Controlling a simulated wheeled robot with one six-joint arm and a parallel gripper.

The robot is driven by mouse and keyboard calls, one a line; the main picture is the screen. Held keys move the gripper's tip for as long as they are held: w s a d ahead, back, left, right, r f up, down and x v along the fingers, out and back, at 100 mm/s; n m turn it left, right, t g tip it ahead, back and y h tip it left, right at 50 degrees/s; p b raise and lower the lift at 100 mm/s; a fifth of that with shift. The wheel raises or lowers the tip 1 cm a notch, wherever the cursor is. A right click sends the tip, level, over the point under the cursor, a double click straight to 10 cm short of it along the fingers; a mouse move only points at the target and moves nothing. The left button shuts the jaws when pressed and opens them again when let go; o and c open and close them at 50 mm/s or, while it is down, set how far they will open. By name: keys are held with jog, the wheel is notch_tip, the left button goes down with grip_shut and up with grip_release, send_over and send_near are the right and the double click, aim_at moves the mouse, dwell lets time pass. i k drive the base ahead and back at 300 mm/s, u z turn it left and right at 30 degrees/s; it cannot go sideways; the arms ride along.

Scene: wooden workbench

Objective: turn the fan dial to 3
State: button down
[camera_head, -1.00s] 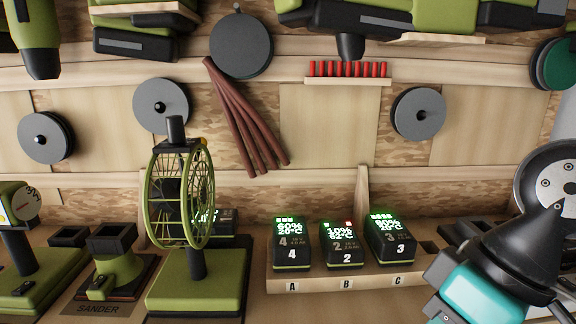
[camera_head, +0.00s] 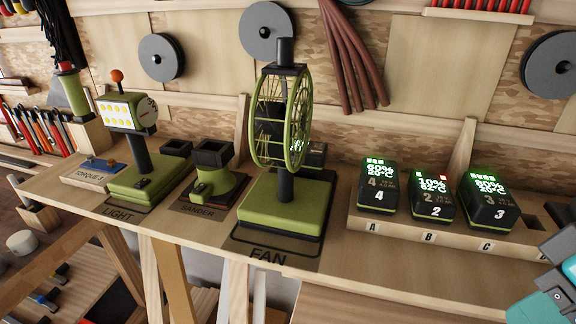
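The green fan (camera_head: 282,120) stands upright on a square green base (camera_head: 285,206) above a FAN label on the bench. Its round cage is seen nearly edge-on. A dark knob-like cylinder (camera_head: 284,50) sticks up from the top of the fan; I cannot read any numbers on it. Part of my arm shows at the lower right edge, grey and teal, well to the right of the fan. The fingertips of my gripper are not clearly visible, so its opening cannot be judged.
Three batteries, marked 4 (camera_head: 379,186), 2 (camera_head: 433,196) and 3 (camera_head: 489,201), stand in a wooden rack right of the fan. The sander (camera_head: 214,177) and the light (camera_head: 130,130) stand to its left. The bench front (camera_head: 370,265) is clear.

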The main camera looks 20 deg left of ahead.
aim_at(284, 45)
jog(key=k, duration=0.5)
jog(key=z, duration=1.85)
jog(key=k, duration=1.2)
jog(key=u, duration=1.95)
jog(key=i, duration=1)
